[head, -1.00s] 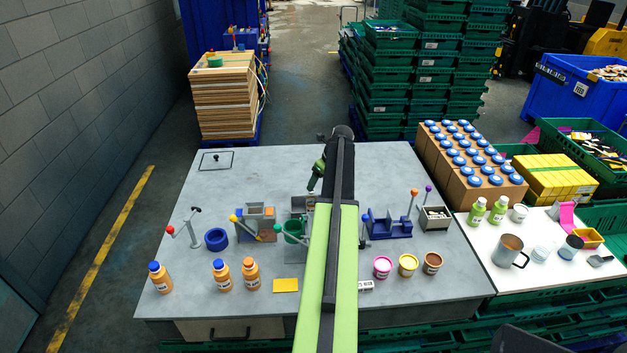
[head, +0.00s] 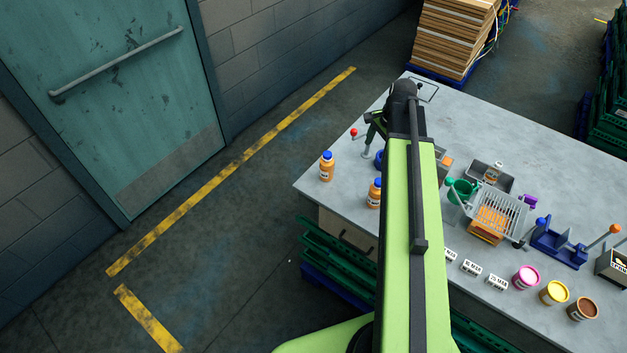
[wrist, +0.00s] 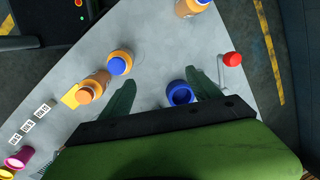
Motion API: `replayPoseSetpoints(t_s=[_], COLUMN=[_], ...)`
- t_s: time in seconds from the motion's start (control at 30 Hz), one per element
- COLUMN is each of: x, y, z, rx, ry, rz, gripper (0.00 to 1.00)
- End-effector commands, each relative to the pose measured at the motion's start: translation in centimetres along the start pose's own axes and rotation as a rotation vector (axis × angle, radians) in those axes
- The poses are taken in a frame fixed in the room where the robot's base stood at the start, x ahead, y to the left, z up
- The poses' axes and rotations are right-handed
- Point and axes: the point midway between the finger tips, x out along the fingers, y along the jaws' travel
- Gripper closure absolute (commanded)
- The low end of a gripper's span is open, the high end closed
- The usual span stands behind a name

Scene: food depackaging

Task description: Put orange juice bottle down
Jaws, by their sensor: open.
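Three orange juice bottles stand upright on the grey table. In the head view, one blue-capped bottle (head: 327,168) is at the table's left edge and another (head: 374,194) is beside my arm. In the wrist view, the first bottle (wrist: 187,8) is cut by the top edge, the second (wrist: 119,63) is left of centre, and an orange-capped third (wrist: 96,83) is beside it. My arm hides the third in the head view. My gripper (wrist: 163,78) is open and empty, its fingers spread above the table around a blue ring (wrist: 180,93), apart from the bottles.
A red-knobbed lever stand (head: 354,132) is near the left edge, by the blue ring. A grey basket (head: 500,212), a blue fixture (head: 558,243) and several coloured tubs (head: 554,292) are right of my arm.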

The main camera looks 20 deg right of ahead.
Motion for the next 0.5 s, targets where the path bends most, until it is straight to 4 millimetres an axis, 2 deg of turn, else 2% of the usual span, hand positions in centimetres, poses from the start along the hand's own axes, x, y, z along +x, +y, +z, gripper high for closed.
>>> replayPoseSetpoints(t_s=[0.03, 0.1, 0.2, 0.3, 0.37, 0.4, 0.5], x=[0.5, 1.0, 1.4, 1.5, 1.6, 1.6, 1.7], y=[-0.5, -0.9, -0.5, 0.2, 0.5, 0.5, 0.4], z=[6.1, 12.7, 20.0, 24.4, 25.8, 27.2, 27.7], rx=[-0.236, -0.568, -0.960, -1.220, -1.310, -1.349, -1.379], ry=[-0.006, -0.018, -0.037, -0.052, -0.058, -0.061, -0.064], rz=[0.030, 0.072, 0.119, 0.149, 0.160, 0.165, 0.168], gripper=[0.28, 0.28, 0.28, 0.28, 0.28, 0.28, 0.28])
